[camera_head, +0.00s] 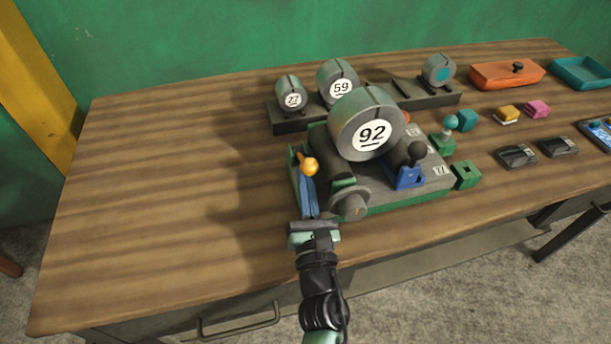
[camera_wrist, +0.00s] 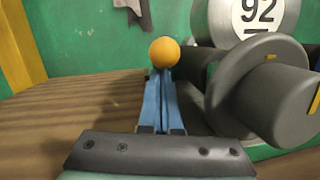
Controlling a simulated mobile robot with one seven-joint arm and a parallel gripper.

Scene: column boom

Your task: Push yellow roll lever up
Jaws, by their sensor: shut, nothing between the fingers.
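The yellow roll lever (camera_head: 309,167) has a round orange-yellow knob at the left end of the grey and green machine (camera_head: 385,192). A short yellow stem shows behind the knob in the head view. My gripper (camera_head: 307,182) has blue fingers, shut and empty, reaching away from me over the machine's left edge. Its tips lie right at the near, lower side of the knob. In the wrist view the knob (camera_wrist: 165,52) sits straight ahead, just above my fingertips (camera_wrist: 165,76). I cannot tell whether they touch. The lever's lower part is hidden behind the fingers.
Close right of my fingers is a grey cylinder (camera_head: 349,203), also large in the wrist view (camera_wrist: 275,90). A roll marked 92 (camera_head: 365,125) rests on the machine. A blue bracket with a black knob (camera_head: 410,177) stands farther right. The table's left side is clear.

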